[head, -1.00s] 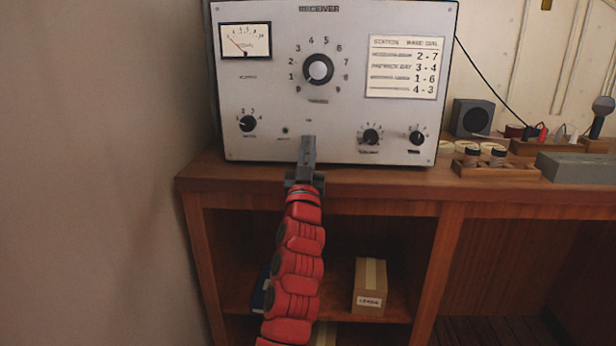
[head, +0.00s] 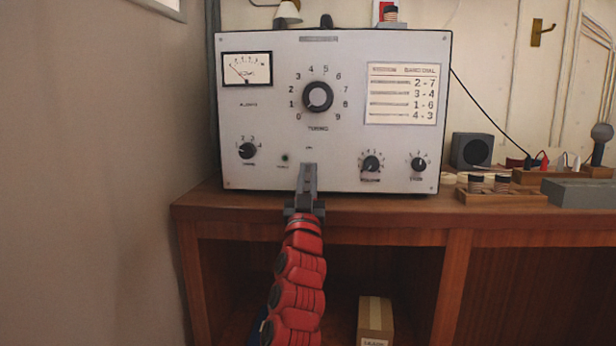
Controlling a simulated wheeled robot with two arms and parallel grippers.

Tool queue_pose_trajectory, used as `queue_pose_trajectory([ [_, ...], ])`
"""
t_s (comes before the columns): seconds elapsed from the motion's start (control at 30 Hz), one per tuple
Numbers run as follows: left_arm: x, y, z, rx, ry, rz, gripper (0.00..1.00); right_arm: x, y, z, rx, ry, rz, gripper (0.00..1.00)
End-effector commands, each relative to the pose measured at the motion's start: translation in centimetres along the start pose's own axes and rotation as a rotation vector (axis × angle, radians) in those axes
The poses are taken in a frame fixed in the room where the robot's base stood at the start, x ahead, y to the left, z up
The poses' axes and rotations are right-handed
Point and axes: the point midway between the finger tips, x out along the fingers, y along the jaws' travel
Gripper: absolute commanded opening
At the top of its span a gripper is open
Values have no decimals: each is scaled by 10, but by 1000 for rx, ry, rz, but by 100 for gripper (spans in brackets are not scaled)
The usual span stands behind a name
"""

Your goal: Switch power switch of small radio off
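The radio (head: 270,110) is a pale grey receiver box on a wooden bench, with a dial meter, a large tuning knob and smaller knobs on its front. My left gripper (head: 308,172) is at the lower middle of this front panel, just below a tiny label (head: 309,148). Its fingers look close together, with nothing seen between them. They cover the part of the panel behind them, and the power switch cannot be made out. Whether the fingertips touch the panel is unclear. A small dark green lamp (head: 285,157) is left of the gripper. My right gripper is not in view.
The wooden bench (head: 400,208) has open shelves below, with a cardboard box (head: 375,318) in one. To the right are a dark speaker (head: 471,150), a wooden tray of small jars (head: 500,197) and a grey box (head: 580,192). A wall closes off the left side.

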Motion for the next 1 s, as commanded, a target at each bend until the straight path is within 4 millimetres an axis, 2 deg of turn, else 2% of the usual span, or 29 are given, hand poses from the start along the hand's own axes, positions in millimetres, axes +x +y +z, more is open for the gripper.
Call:
queue_pose_trajectory([
  [0.03,0,0,0,0,0,0,28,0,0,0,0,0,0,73],
  [0.1,0,0,0,0,0,0,40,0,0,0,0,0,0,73],
  [0.43,-1,0,0,-1,-1,1,40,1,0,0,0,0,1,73],
  [0.57,-8,2,1,-3,-4,4,40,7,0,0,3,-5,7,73],
  [0.77,-31,-1,-1,-4,-5,-1,40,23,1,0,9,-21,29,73],
  [1.0,-70,0,-1,-2,-4,-2,40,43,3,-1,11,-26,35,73],
])
